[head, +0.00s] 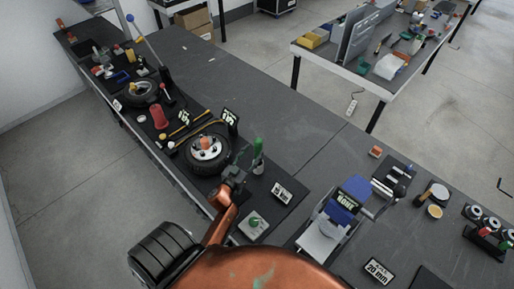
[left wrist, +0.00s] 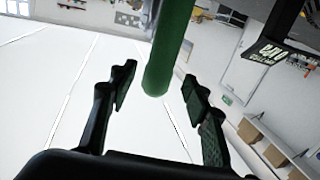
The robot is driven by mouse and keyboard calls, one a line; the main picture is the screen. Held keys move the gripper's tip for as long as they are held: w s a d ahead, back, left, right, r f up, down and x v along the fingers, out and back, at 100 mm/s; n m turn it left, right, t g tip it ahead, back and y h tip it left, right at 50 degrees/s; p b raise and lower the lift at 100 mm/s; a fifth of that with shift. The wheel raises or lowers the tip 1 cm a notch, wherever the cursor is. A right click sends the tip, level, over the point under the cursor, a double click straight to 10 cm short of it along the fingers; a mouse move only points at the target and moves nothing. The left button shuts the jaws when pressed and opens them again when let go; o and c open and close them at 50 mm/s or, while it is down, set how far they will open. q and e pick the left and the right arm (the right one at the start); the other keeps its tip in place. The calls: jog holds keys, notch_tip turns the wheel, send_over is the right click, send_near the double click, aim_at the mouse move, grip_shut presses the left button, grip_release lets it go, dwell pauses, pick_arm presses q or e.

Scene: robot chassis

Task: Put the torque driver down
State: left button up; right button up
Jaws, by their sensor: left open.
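The torque driver (head: 257,152) has a green handle and shows upright over the dark mat (head: 270,212), just right of my left gripper (head: 236,177) in the head view. Its lower part is small there, so I cannot tell how it is supported. In the left wrist view the green handle (left wrist: 170,52) comes down from the top, its rounded end between the two dark fingers of my left gripper (left wrist: 157,85). The fingers are spread, with visible gaps on both sides of the handle. My right gripper is not in view.
A wheel (head: 207,153) lies left of the gripper. A white device with a green dial (head: 254,224) and a small label sign (head: 282,193) sit close by. A blue and white holder (head: 345,200) stands to the right. The bench's far middle (head: 270,95) is clear.

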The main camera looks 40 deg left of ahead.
pick_arm(q)
jog(key=s+d, duration=0.1)
jog(key=s, duration=0.5)
jog(key=shift+s, duration=0.3)
jog(key=shift+d, duration=0.15)
